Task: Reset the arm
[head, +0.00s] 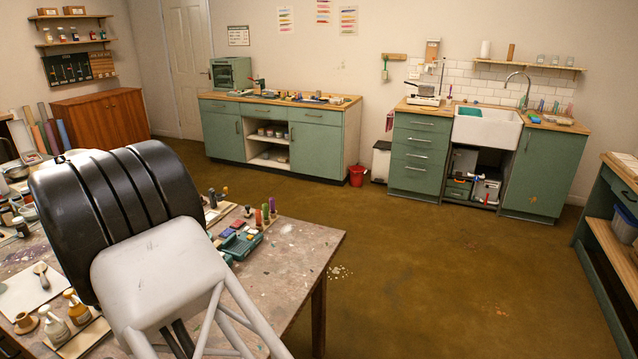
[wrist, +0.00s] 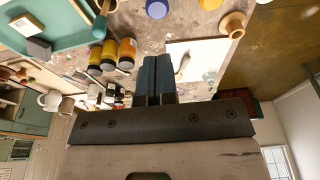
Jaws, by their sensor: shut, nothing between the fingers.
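My gripper (wrist: 157,80) shows in the wrist view with its two dark fingers pressed together and nothing between them. It is apart from the things on the pigment table (head: 310,240), whose paint-stained top also shows in the wrist view (wrist: 150,22). In the head view my arm's black and grey links cover much of the table, and the gripper cannot be seen there.
In the wrist view, yellow-and-dark bottles (wrist: 127,52), a wooden piece (wrist: 233,24) and a white sheet (wrist: 205,55) lie near the fingers. In the head view, pump bottles (head: 76,306) and coloured blocks (head: 240,243) stand around my arm. Open floor (head: 440,270) lies right.

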